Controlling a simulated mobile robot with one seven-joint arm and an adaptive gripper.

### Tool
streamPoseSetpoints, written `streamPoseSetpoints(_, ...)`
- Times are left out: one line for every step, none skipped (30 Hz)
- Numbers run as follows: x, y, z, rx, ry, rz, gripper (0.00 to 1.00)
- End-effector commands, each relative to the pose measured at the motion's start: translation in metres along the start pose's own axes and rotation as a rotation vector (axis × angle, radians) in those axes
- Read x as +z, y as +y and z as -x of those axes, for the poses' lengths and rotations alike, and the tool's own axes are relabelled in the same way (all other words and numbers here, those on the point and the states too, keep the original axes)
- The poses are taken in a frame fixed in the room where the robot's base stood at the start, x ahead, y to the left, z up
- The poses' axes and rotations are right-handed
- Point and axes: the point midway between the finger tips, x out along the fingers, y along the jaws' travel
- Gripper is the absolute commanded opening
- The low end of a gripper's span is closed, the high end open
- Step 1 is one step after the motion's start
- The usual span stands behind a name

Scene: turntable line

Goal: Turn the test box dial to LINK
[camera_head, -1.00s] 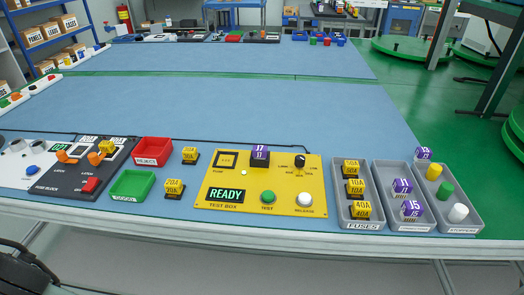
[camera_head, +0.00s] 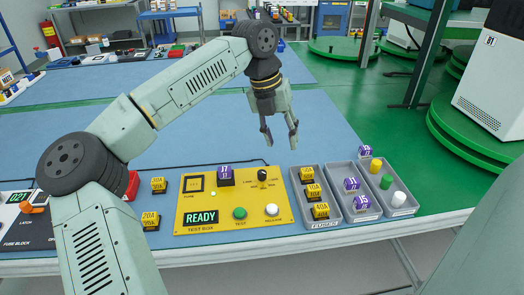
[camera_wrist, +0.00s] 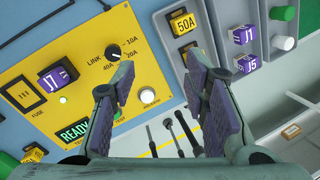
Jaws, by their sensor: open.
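The yellow test box (camera_head: 190,222) lies on the blue table, with a screen reading READY. Its black dial (camera_head: 262,174) is at the upper right of the panel. In the wrist view the dial (camera_wrist: 113,53) has LINK printed to its left and 10A, 20A and 40A around it. Which mark the dial points at is too small to tell surely. My gripper (camera_head: 280,138) is open and empty, above the table behind the dial in the head view. In the wrist view my gripper (camera_wrist: 160,82) shows its fingers spread, the dial lying just left of the left fingertip.
A green TEST button (camera_head: 239,213) and a white release button (camera_head: 272,210) are in front. Grey trays (camera_head: 334,221) of fuses, purple blocks and stoppers stand to the right.

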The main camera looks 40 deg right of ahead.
Motion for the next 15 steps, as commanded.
streamPoseSetpoints(0.001, 0.015, 0.002, 0.092, 0.034, 0.033, 0.41)
streamPoseSetpoints(0.0, 0.024, 0.001, 0.137, 0.051, 0.051, 0.41)
streamPoseSetpoints(-0.001, 0.033, 0.002, 0.182, 0.069, 0.072, 0.41)
streamPoseSetpoints(-0.002, 0.038, 0.002, 0.206, 0.077, 0.082, 0.41)
streamPoseSetpoints(-0.003, 0.042, 0.001, 0.226, 0.085, 0.09, 0.41)
streamPoseSetpoints(-0.004, 0.045, -0.001, 0.24, 0.092, 0.096, 0.41)
streamPoseSetpoints(-0.004, 0.047, -0.003, 0.245, 0.094, 0.099, 0.41)
streamPoseSetpoints(-0.004, 0.048, -0.006, 0.247, 0.096, 0.1, 0.41)
streamPoseSetpoints(-0.005, 0.05, -0.011, 0.247, 0.096, 0.101, 0.41)
streamPoseSetpoints(-0.006, 0.05, -0.015, 0.246, 0.096, 0.101, 0.41)
streamPoseSetpoints(-0.006, 0.051, -0.02, 0.245, 0.096, 0.1, 0.41)
streamPoseSetpoints(-0.008, 0.053, -0.027, 0.242, 0.097, 0.099, 0.41)
streamPoseSetpoints(-0.008, 0.054, -0.032, 0.243, 0.097, 0.1, 0.41)
streamPoseSetpoints(-0.009, 0.055, -0.038, 0.242, 0.097, 0.099, 0.41)
streamPoseSetpoints(-0.009, 0.057, -0.046, 0.241, 0.096, 0.098, 0.41)
